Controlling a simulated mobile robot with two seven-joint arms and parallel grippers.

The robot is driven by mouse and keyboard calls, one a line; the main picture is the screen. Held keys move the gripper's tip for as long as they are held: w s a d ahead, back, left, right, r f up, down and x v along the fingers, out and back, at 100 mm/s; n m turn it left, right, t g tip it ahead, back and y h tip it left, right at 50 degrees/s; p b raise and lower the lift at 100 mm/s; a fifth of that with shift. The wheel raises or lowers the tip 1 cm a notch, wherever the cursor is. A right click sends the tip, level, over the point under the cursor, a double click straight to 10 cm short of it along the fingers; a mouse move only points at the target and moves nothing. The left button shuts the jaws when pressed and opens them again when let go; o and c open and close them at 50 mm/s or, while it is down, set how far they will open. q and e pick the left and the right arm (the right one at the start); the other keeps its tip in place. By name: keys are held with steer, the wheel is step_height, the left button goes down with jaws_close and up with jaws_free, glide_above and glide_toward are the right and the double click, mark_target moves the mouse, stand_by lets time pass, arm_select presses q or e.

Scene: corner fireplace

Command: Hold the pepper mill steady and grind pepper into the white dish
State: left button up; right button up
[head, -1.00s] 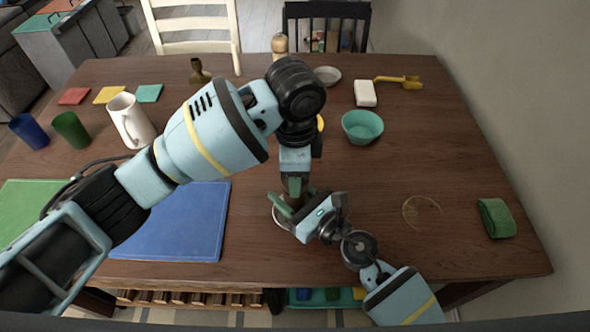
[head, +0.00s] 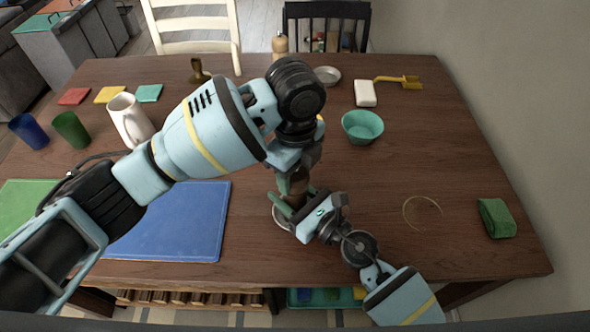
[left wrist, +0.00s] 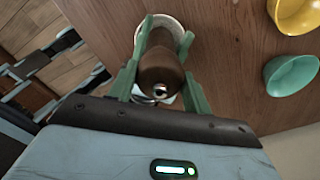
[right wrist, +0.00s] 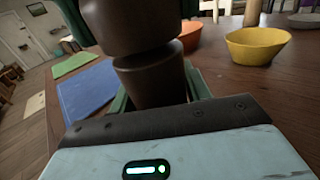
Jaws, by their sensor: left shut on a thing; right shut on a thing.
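The dark brown pepper mill (left wrist: 160,70) stands roughly upright between my two grippers, with a metal knob on top. My left gripper (head: 294,182) is shut on its upper part, coming from above. My right gripper (head: 296,208) is shut lower on its body. In the right wrist view the mill (right wrist: 152,82) shows a groove between its upper and lower parts. The white dish (head: 278,217) is under the mill, mostly hidden by the grippers; its rim also shows behind the mill in the left wrist view (left wrist: 178,28). Any pepper in it cannot be seen.
A teal bowl (head: 362,127), white block (head: 365,93) and yellow scoop (head: 400,82) lie behind right. A blue mat (head: 175,225) is left, a white mug (head: 130,120) beyond. A faint ring (head: 422,213) and green cloth (head: 496,218) are right. The front right table is mostly clear.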

steer(key=shift+d, duration=0.1)
stand_by(0.3)
arm_select(q)
steer(key=o, duration=1)
step_height(320, 180, up, 12)
steer(key=shift+r, duration=0.1)
arm_select(e)
steer(key=o, duration=1.2)
steer(key=o, duration=0.6)
steer(key=shift+c, duration=0.2)
